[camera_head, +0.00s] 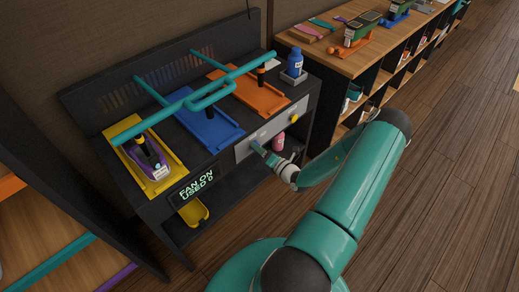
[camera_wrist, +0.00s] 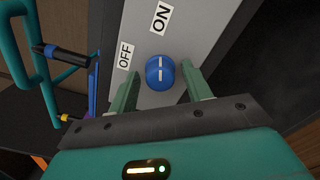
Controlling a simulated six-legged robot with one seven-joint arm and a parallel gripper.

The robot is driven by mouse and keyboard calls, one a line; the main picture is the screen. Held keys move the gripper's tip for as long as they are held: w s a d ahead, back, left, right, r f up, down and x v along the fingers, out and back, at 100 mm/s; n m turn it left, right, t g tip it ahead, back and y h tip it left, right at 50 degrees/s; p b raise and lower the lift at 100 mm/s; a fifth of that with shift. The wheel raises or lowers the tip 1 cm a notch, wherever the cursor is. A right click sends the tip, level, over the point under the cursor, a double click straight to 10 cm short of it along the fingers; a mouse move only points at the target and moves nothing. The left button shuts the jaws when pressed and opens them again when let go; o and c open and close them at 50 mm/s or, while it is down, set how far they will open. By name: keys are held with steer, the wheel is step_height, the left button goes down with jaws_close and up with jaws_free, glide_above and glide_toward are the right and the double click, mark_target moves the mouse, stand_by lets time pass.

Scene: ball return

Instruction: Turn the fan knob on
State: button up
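The blue fan knob (camera_wrist: 160,73) sits on a grey panel (camera_wrist: 205,25) in the wrist view. Its white line points up toward the ON label (camera_wrist: 161,17); the OFF label (camera_wrist: 125,56) is to its left. My gripper (camera_wrist: 158,80) is open, with one green finger on each side of the knob. The right finger is very close to the knob, and a small gap shows on the left; contact is unclear. In the head view my gripper (camera_head: 259,148) is at the front panel and hides the knob. The display (camera_head: 196,184) reads "FAN ON USED 0".
A blue bottle (camera_head: 295,62) stands at the right end. Floor is clear at right.

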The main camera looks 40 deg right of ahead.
stand_by(0.3)
steer(key=s, duration=1.3)
steer(key=shift+s+d, duration=0.2)
steer(key=shift+s, duration=0.15)
steer(key=shift+w, duration=0.1)
